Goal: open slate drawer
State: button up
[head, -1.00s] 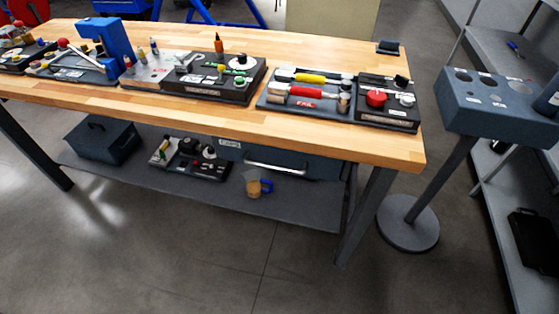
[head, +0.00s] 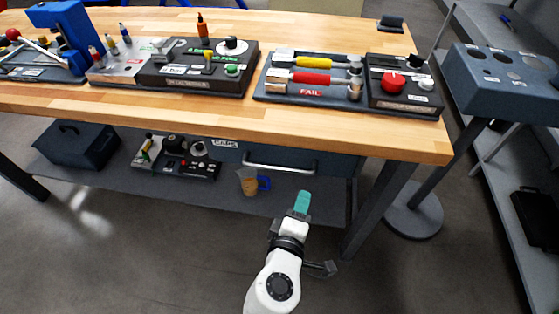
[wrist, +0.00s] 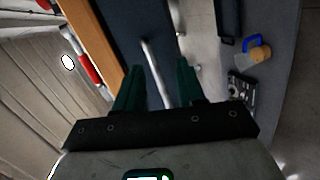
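The slate drawer (head: 335,165) hangs under the right part of the wooden workbench and looks closed. Its silver bar handle (head: 280,168) runs across its front. My gripper (head: 302,200), with teal fingers, is below and right of the handle in the head view, apart from it. In the wrist view the drawer front (wrist: 138,25) is dark blue-grey. The handle (wrist: 150,60) there runs lengthwise between the two fingers of my gripper (wrist: 160,68), which are spread apart and hold nothing. How far the handle is from the fingertips is hard to tell.
The workbench top (head: 200,110) overhangs the drawer, with tool trays on it. A lower shelf (head: 205,190) holds a slate box (head: 78,146), a parts tray (head: 178,155) and a tan cup with a blue handle (head: 249,182). A bench leg (head: 380,205) stands right of my gripper.

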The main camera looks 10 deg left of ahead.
aim_at(279, 167)
jog(key=a+n+t+y, duration=0.1)
jog(key=a+n+y, duration=0.15)
jog(key=a, duration=0.45)
jog(key=shift+h, duration=0.45)
jog(key=x, duration=0.3)
jog(key=r+x, duration=0.1)
jog(key=x, duration=0.7)
jog(key=shift+w+d+r+b, duration=0.15)
jog(key=shift+w+r+b, duration=0.05)
jog(key=shift+b, duration=0.1)
grip_shut()
